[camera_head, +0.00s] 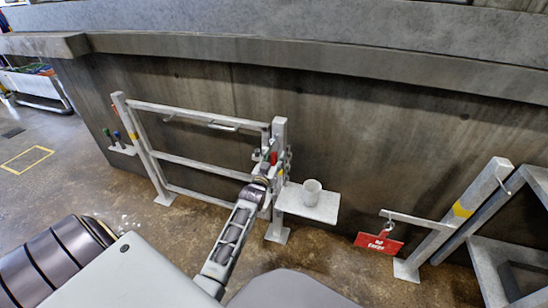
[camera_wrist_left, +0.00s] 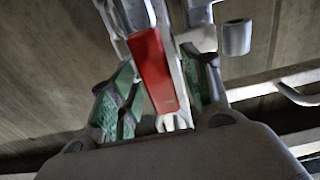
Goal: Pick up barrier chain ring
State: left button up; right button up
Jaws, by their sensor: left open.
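A metal chain (camera_head: 288,158) hangs at the top of the gate's right post (camera_head: 279,135). A small red piece (camera_head: 273,158) shows beside it, and a long red piece (camera_wrist_left: 152,70) fills the middle of the left wrist view. I cannot make out the ring itself clearly. My left gripper (camera_head: 265,168) is at the post, close to the red piece. In the left wrist view its green-padded fingers (camera_wrist_left: 160,88) stand apart, with the red piece between them in the picture. I cannot tell whether they touch it. My right gripper is not in view.
A grey barrier gate (camera_head: 200,162) stands along the concrete wall. A white shelf (camera_head: 318,211) with a white mug (camera_head: 312,192) is just right of the post. A red sign (camera_head: 378,243) hangs from a bar further right. Floor shows in front of the gate.

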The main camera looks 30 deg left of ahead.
pick_arm(q)
jog(key=c, duration=1.1)
grip_shut()
jog(key=shift+r, duration=0.25)
